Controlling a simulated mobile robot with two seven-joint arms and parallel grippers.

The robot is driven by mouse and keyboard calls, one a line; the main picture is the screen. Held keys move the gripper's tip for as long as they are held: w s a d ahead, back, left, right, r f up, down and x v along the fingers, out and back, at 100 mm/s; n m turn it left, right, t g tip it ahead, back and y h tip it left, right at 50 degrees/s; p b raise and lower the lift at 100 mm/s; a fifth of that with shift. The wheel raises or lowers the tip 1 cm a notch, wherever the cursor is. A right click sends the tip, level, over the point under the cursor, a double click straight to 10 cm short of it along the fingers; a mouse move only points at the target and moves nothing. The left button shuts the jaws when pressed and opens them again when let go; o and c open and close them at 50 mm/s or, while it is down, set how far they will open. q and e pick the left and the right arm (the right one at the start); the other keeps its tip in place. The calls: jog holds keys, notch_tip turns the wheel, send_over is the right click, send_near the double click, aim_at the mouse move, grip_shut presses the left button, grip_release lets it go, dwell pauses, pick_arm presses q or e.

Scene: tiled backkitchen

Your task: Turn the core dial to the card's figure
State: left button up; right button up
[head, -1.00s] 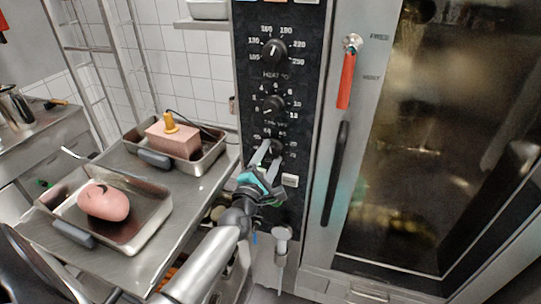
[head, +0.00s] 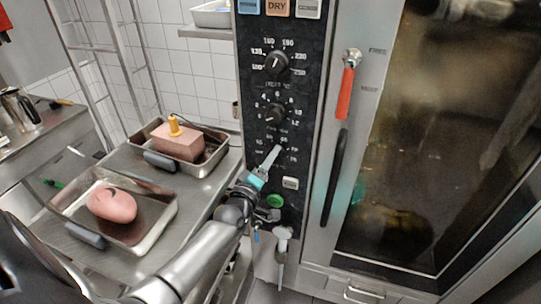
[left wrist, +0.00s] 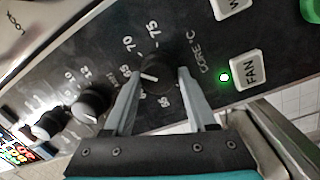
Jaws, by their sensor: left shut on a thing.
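The core dial (left wrist: 160,74) is a small black knob with a white mark, low on the oven's black panel, below two larger dials. In the left wrist view it sits between the two grey fingers of my left gripper (left wrist: 158,76), which is shut on it. In the head view my left gripper (head: 275,151) covers the dial. I make out no card with a figure. My right gripper is not in view.
The heat dial (head: 276,63) and time dial (head: 275,113) are above. A white FAN button (left wrist: 246,71) with a lit green lamp is beside the core dial. The red-handled oven latch (head: 347,92) is to the right. Trays with a pink lump (head: 112,205) and a block (head: 180,143) stand left.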

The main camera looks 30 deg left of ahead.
pick_arm(q)
jog(key=shift+w+d+r+m+g+p, duration=0.1)
jog(key=shift+r+m+g+p, duration=0.1)
jog(key=shift+m+p, duration=1.45)
jog(key=shift+w+a+r+m+g+p, duration=0.15)
jog(key=shift+m+p, duration=0.45)
jog(key=shift+m, duration=2.1)
jog(key=shift+s+d+r+m+g+p, duration=0.2)
jog(key=shift+m+p, duration=0.95)
jog(key=shift+m, duration=1)
jog(key=shift+w, duration=0.15)
jog(key=o, duration=1.1)
jog(key=shift+o, duration=1.1)
jog(key=shift+f, duration=0.15)
jog(key=shift+f, duration=0.1)
